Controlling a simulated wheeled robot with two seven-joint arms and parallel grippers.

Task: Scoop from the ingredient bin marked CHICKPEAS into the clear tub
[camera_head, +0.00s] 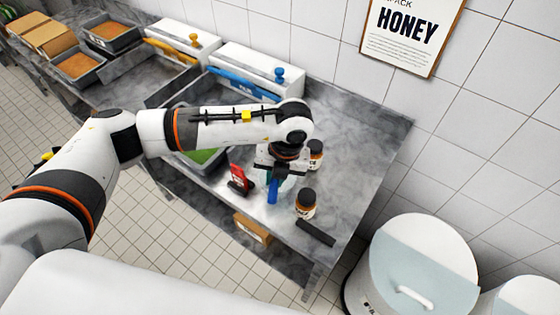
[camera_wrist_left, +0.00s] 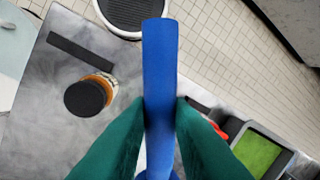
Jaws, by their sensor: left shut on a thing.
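My left gripper (camera_head: 272,180) is over the right part of the metal counter. It is shut on a blue handle (camera_head: 272,191); in the left wrist view the handle (camera_wrist_left: 160,85) stands between the two green fingers (camera_wrist_left: 160,125). The end of the tool is hidden, so I cannot tell its full shape. A grey bin with green contents (camera_head: 203,155) is partly behind my left arm; it also shows in the left wrist view (camera_wrist_left: 258,152). I can read no CHICKPEAS mark and cannot make out the clear tub. My right gripper is not in view.
Dark-lidded jars (camera_head: 306,203) (camera_head: 316,153) stand near the gripper. A black strip (camera_head: 315,233) lies by the counter's front edge, and a red item (camera_head: 238,180) stands left. White boxes (camera_head: 255,72) line the wall. Bins with orange-brown contents (camera_head: 78,66) are far left. The counter's right end is clear.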

